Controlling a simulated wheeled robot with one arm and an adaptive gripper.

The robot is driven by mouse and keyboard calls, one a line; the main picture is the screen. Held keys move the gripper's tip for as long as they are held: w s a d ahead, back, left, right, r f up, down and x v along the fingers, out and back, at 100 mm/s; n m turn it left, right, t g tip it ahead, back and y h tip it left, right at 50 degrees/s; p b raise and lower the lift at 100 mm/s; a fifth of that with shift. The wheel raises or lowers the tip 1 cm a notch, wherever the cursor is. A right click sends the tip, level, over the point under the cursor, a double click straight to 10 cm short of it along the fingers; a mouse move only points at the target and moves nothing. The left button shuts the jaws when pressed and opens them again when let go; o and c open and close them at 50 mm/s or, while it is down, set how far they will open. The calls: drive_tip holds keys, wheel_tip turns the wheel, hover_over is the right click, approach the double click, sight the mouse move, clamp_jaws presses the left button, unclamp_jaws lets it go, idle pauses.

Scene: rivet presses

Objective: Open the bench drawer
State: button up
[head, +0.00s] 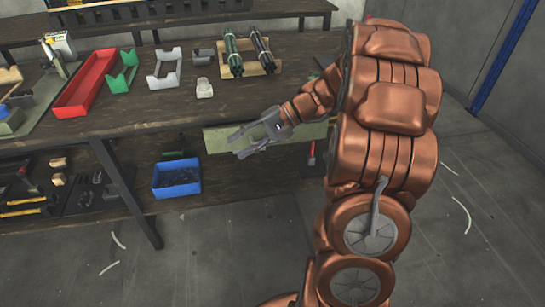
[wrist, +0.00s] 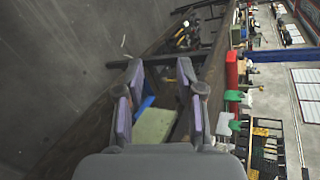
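The bench drawer has a flat grey-green front (head: 217,140), just under the front edge of the bench top in the head view. My gripper (head: 236,144) is in front of it, its fingers pointing left and spread apart, and it hides part of the drawer front. In the wrist view my gripper (wrist: 161,78) is open, with two fingers apart and nothing held. A grey-green surface (wrist: 153,125), which looks like the drawer front, shows between the fingers. No handle can be made out. Contact with the drawer cannot be told.
The bench top (head: 150,115) carries a red tray (head: 87,83), a green bracket (head: 121,77) and dark cylinders on a wooden stand (head: 262,70). A blue bin (head: 176,178) sits on the lower shelf. A black bench leg (head: 130,195) stands at the left. The floor in front is clear.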

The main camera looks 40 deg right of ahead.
sight(272, 141)
drive_tip(key=w+d+f+m+t+b, duration=0.2)
drive_tip(key=d+f+t+b, duration=0.3)
drive_tip(key=d, duration=0.6)
drive_tip(key=w+d+f+m+t+b, duration=0.25)
drive_tip(key=d+f+b, duration=0.25)
drive_tip(key=d+f, duration=0.4)
drive_tip(key=shift+n+t, duration=0.25)
drive_tip(key=shift+n, duration=0.2)
drive_tip(key=shift+w+d+r+b+x, duration=0.1)
drive_tip(key=shift+r+b+x, duration=0.2)
drive_tip(key=shift+x, duration=0.8)
drive_tip(key=shift+w+d+r+b+x, duration=0.1)
drive_tip(key=shift+b+x, duration=0.35)
drive_tip(key=shift+x, duration=0.65)
drive_tip(key=shift+w+r+b+x, duration=0.1)
drive_tip(key=shift+r+b+x, duration=0.2)
drive_tip(key=shift+x, duration=0.8)
drive_tip(key=shift+f, duration=0.1)
clamp_jaws()
